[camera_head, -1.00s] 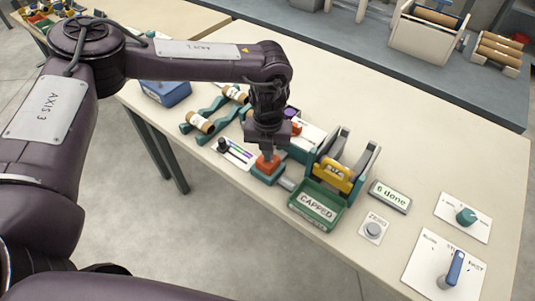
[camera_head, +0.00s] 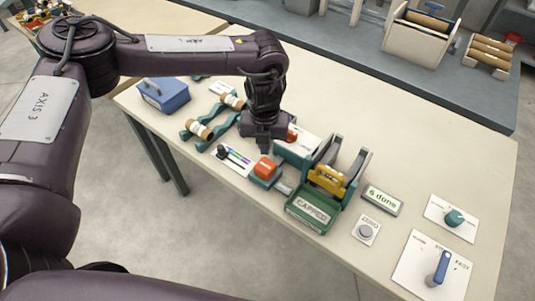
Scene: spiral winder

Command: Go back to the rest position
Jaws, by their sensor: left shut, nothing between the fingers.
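My left gripper (camera_head: 265,146) points down above the table (camera_head: 440,160). It is shut and empty, just behind a small teal block with an orange top (camera_head: 266,169) and apart from it. My left arm reaches in from the left side of the view. My right gripper does not show.
A blue box (camera_head: 163,95) and a teal rack with cardboard tubes (camera_head: 199,130) stand left of the gripper. A "6 done" display (camera_head: 383,199), a ZERO button (camera_head: 366,231), a green knob (camera_head: 455,217) and a blue lever (camera_head: 442,266) lie right. The table's back right is clear.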

